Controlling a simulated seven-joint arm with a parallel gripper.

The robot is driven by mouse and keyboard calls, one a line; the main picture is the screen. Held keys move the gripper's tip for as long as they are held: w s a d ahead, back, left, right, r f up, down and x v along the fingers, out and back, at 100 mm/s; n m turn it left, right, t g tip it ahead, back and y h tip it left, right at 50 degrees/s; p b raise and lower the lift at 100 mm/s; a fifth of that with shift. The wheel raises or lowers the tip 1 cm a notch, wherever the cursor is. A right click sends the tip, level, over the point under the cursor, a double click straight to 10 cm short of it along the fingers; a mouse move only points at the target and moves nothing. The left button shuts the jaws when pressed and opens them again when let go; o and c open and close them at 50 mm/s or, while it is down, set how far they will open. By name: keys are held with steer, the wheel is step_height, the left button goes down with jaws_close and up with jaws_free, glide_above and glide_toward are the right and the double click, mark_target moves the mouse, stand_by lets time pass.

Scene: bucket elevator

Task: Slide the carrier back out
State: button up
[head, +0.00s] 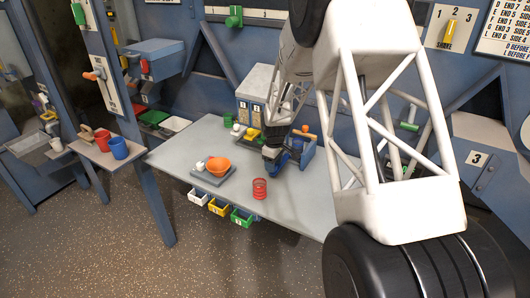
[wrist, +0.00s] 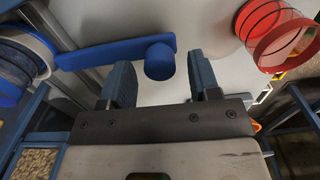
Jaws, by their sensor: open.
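In the wrist view, a blue bar (wrist: 100,52) with a round blue knob (wrist: 160,62) lies just ahead of my gripper (wrist: 160,76). The two fingers are apart, with the knob in line with the gap between their tips. I see no contact with the knob. I cannot tell for sure whether this bar belongs to the carrier. My arm hides part of this area.
A red ringed cup (head: 259,188) stands near the table's front edge; it also shows in the wrist view (wrist: 280,32). A beige-and-grey cabinet (head: 252,100) stands behind. The table's (head: 185,150) left part is mostly clear.

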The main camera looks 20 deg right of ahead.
steer(key=shift+r, duration=2.1)
steer(key=shift+r, duration=0.1)
step_height(320, 180, up, 6)
steer(key=shift+f, duration=0.1)
